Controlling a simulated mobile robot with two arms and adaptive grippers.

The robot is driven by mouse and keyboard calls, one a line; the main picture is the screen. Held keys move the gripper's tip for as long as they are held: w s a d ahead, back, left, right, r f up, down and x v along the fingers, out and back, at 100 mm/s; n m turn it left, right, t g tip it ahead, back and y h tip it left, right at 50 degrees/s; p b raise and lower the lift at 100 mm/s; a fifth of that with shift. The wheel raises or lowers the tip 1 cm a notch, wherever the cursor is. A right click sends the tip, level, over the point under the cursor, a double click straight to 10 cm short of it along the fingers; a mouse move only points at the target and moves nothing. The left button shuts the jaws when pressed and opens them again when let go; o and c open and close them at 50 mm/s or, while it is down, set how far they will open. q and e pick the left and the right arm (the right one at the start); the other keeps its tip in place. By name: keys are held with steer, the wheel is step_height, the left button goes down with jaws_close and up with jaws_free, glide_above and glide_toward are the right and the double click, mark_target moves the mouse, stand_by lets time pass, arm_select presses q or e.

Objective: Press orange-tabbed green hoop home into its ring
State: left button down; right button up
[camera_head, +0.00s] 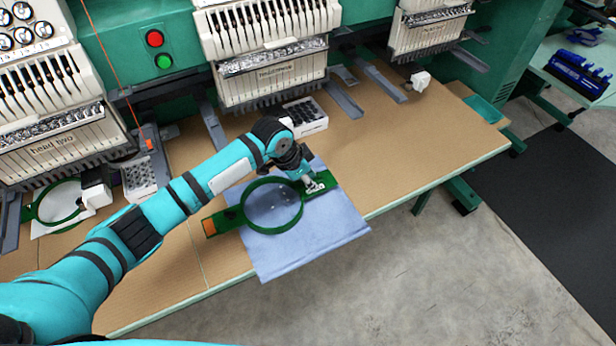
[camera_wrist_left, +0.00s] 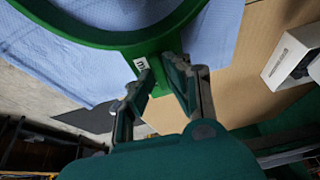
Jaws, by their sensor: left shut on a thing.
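The green hoop (camera_head: 228,219) lies over a blue cloth (camera_head: 318,236) on the table, with its orange tab (camera_head: 209,227) at its left end. Its round frame encircles a greyer patch of cloth. My left gripper (camera_head: 315,184) is at the hoop's right end, shut on the green arm there. The ring under the hoop is hidden, so I cannot tell how deep the hoop sits. My right gripper is not in view.
The tan table (camera_head: 425,150) is clear to the right, and the cloth hangs past its front edge. Embroidery machine heads (camera_head: 268,50) stand along the back. A box of dark spools (camera_head: 306,116) is behind the hoop. Another green hoop (camera_head: 62,203) is at far left.

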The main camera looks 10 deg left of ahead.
arm_select(q)
steer(key=shift+p, duration=0.3)
steer(key=shift+f, duration=0.15)
stand_by(0.6)
steer(key=shift+s+f, duration=0.1)
steer(key=shift+f, duration=0.2)
steer(key=shift+f, duration=0.1)
steer(key=shift+f+b, duration=0.3)
steer(key=shift+b, duration=0.05)
stand_by(0.4)
steer(key=shift+p, duration=0.55)
stand_by(0.4)
steer(key=shift+f, duration=0.4)
stand_by(0.5)
